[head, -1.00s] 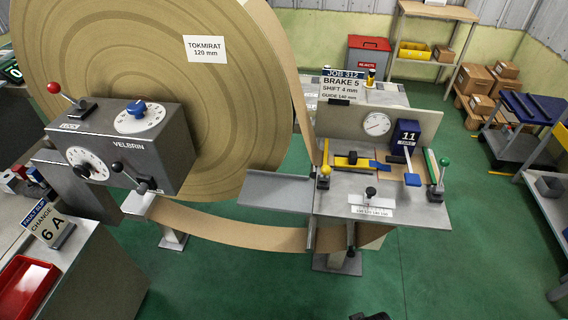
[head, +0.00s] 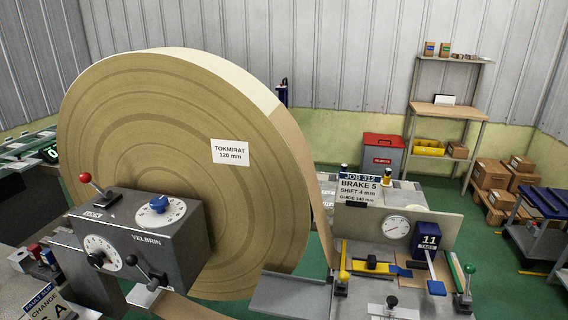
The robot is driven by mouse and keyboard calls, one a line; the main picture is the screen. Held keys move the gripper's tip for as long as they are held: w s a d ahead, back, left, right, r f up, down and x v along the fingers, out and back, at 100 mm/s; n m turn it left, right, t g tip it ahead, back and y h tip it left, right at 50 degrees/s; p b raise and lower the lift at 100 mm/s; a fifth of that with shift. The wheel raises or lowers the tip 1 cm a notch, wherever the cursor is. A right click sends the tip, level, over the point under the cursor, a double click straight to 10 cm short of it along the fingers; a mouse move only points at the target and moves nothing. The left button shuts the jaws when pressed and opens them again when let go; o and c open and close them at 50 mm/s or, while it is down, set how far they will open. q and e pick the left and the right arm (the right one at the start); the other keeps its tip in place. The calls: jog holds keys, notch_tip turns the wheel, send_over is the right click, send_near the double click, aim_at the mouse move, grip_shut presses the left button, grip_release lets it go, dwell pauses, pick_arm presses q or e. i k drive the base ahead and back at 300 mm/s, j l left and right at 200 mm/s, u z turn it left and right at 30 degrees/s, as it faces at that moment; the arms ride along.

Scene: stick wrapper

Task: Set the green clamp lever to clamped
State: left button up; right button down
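The green clamp lever (head: 469,269) stands at the right edge of the machine's metal work plate (head: 350,300). Its green ball knob is on top of a short shaft that stands nearly upright over a dark base. No clamped or open marking can be read beside it. A yellow-knobbed lever (head: 344,276) stands at the left side of the same plate. Neither of my grippers shows in the head view.
A big brown paper roll (head: 150,130) and a grey control box (head: 150,230) with dials and levers fill the left. A blue block marked 11 (head: 427,241) stands just left of the green lever.

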aim_at(470, 268)
jog(key=z, duration=1.3)
